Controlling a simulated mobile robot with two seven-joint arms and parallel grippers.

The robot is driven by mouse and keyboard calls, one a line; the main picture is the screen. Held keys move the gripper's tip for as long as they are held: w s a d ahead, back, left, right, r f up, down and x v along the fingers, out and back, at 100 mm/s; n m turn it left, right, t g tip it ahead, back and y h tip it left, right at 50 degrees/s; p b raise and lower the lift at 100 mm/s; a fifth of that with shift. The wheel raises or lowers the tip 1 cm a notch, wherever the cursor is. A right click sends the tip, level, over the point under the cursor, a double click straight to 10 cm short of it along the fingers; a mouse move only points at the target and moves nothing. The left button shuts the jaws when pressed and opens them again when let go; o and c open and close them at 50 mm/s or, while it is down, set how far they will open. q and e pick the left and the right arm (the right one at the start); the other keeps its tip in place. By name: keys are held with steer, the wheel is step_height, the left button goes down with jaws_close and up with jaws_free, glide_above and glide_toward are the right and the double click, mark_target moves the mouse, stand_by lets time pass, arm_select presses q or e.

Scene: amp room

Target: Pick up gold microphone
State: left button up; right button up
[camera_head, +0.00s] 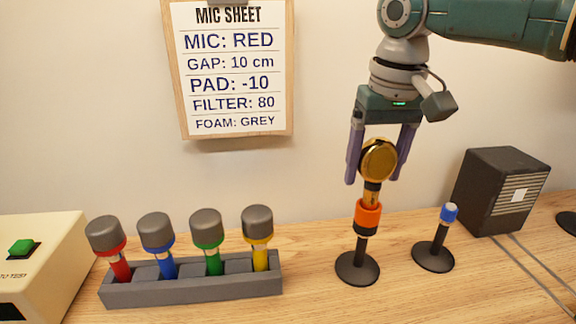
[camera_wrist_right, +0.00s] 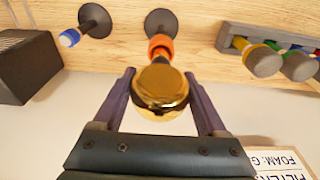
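The gold microphone (camera_head: 378,160) stands upright in an orange holder (camera_head: 367,217) on a round black base. My right gripper (camera_head: 380,180) is above it with its two purple fingers spread on either side of the gold head. In the right wrist view the gold head (camera_wrist_right: 161,90) lies between the open fingers (camera_wrist_right: 160,85), with gaps visible on both sides. The orange holder (camera_wrist_right: 160,45) shows beyond it. The lower part of the microphone is hidden inside the holder. My left gripper is not in view.
A grey rack (camera_head: 190,285) holds several grey-headed microphones to the left. A small stand with a blue top (camera_head: 434,253) and a black speaker box (camera_head: 500,190) are to the right. A mic sheet (camera_head: 230,70) hangs on the wall behind. A beige box (camera_head: 40,260) stands far left.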

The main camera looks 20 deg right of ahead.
jaws_close()
stand_by(0.3)
steer(key=shift+r, duration=0.1)
step_height(320, 180, up, 20)
steer(key=shift+b, duration=0.3)
stand_by(0.3)
